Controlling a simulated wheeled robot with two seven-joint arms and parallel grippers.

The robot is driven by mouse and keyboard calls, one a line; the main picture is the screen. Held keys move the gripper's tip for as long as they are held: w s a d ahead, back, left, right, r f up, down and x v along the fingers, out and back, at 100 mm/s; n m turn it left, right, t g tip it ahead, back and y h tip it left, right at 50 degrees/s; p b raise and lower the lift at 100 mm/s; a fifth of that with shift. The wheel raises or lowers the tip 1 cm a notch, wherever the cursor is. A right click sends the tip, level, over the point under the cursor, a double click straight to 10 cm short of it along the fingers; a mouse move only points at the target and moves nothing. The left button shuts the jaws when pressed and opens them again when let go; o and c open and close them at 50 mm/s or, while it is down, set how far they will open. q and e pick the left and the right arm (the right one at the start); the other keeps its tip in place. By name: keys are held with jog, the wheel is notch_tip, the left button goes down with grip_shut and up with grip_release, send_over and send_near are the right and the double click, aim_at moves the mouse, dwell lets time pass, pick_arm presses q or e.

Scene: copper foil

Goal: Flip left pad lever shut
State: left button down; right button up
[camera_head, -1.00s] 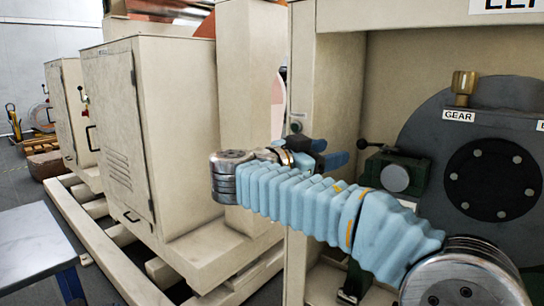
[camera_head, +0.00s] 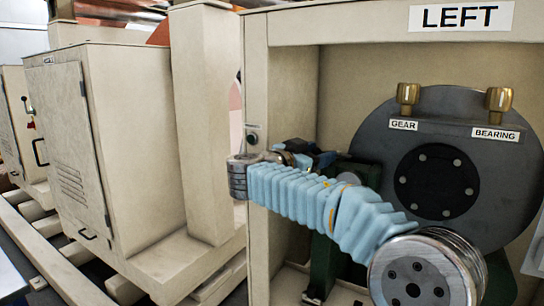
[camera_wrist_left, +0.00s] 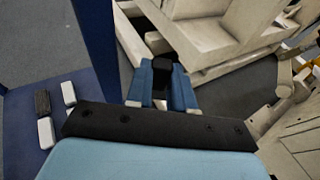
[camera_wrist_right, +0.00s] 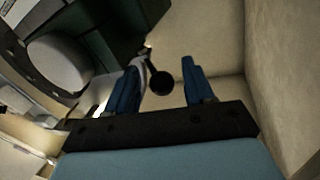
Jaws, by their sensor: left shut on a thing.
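In the right wrist view the lever's round black knob (camera_wrist_right: 161,83) shows between the two blue fingers of my right gripper (camera_wrist_right: 163,75). The fingers stand apart, nearer the knob on the left side. In the head view my right gripper (camera_head: 322,158) reaches in beside a green block (camera_head: 352,168) left of the grey disc; my arm hides part of it, and I cannot make out the knob there. In the left wrist view my left gripper (camera_wrist_left: 162,78) is shut on a small black object (camera_wrist_left: 162,68), well away from the machine.
A cream frame labelled LEFT (camera_head: 461,16) surrounds the grey disc (camera_head: 392,150), which carries two brass knobs over GEAR and BEARING labels. Its left upright (camera_head: 255,90) stands close to my right wrist. A blue table (camera_wrist_left: 75,120) with small blocks lies by my left gripper.

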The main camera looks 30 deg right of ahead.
grip_shut()
jog(key=shift+s, duration=0.1)
jog(key=b, duration=0.1)
jog(key=t+b, duration=0.1)
jog(key=b, duration=0.1)
jog(key=shift+s+f+n, duration=0.15)
jog(key=shift+f+n, duration=0.1)
jog(key=shift+n, duration=0.15)
jog(key=shift+t+y+b, duration=0.3)
jog(key=shift+b, duration=0.05)
jog(key=shift+r, duration=0.3)
jog(key=shift+o, duration=0.4)
grip_release()
